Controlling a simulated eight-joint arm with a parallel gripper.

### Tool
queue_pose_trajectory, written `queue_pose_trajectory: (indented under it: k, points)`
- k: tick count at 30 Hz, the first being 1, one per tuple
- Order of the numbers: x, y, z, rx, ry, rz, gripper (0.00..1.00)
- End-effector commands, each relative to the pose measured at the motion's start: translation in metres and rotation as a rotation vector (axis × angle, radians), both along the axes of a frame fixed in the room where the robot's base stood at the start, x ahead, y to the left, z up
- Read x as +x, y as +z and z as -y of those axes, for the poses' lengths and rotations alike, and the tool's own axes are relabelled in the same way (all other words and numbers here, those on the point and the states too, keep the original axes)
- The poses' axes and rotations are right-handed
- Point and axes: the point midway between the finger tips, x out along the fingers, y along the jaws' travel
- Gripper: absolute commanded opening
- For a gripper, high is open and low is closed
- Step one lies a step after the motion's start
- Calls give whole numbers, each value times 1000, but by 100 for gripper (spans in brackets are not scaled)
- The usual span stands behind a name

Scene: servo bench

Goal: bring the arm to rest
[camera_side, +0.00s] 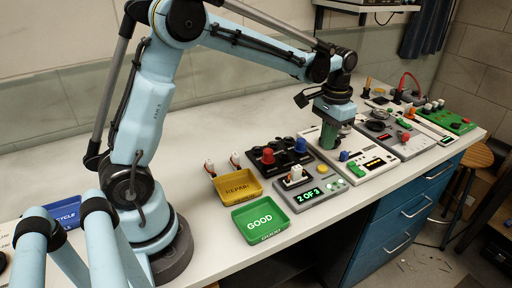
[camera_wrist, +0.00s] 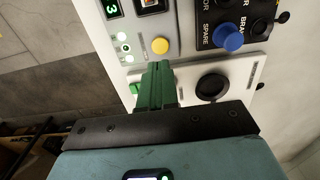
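My gripper (camera_side: 327,142) hangs fingers-down over the bench, above the gap between the grey "2 OF 3" panel and the white panel to its right. In the wrist view its green fingers (camera_wrist: 157,80) lie side by side, shut, with nothing seen between them. The fingertips are near a yellow button (camera_wrist: 160,46) in that view; their height above the panel is hard to tell. My arm is stretched out to the right, bent at the elbow.
A green GOOD tray (camera_side: 262,221) and a yellow REPAIR tray (camera_side: 238,186) stand left of the grey panel (camera_side: 318,195). A blue tray (camera_side: 66,212) is at far left. A black panel with red and blue knobs (camera_side: 300,145) is close by. The back-left bench is clear.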

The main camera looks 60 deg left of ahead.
Motion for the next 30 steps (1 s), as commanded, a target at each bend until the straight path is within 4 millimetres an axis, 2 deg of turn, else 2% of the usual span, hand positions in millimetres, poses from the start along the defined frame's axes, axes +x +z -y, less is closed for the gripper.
queue_pose_trajectory:
  k: [8, 13, 21, 30]
  points:
    - [-1, 1, 0, 0, 0, 3, 0]
    - [-13, 15, 3, 2, 0, 49, 0]
    - [-57, 48, 11, 7, -1, 213, 0]
    - [-111, 59, 18, 7, 0, 404, 0]
